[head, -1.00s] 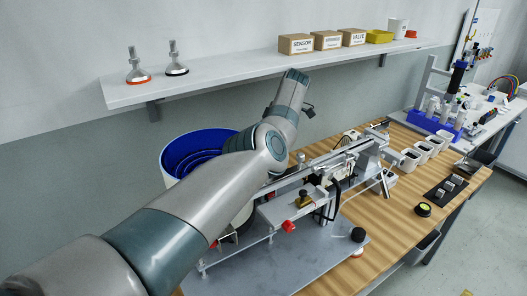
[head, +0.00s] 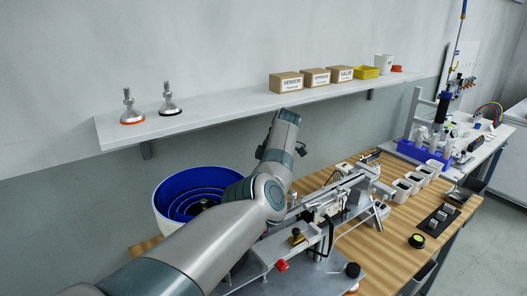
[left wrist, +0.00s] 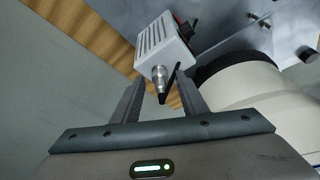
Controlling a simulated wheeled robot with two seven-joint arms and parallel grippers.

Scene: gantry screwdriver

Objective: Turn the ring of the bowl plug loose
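In the left wrist view, the bowl plug (left wrist: 160,77), with a metal ring and a dark tip, sticks out of a light grey slotted box (left wrist: 163,47). My left gripper (left wrist: 160,94) is open, with one finger on each side of the plug's dark end. I see gaps between the fingers and the plug; its depth between them is hard to judge. In the head view, the blue-lined bowl (head: 172,192) stands behind my left arm, and the left gripper and plug are hidden. My right gripper is not in view.
A white round body (left wrist: 242,84) is close to the right finger in the left wrist view. A rail assembly (head: 340,187) stands right of my arm on the wooden table (head: 390,232). A shelf (head: 225,117) with several boxes runs along the wall.

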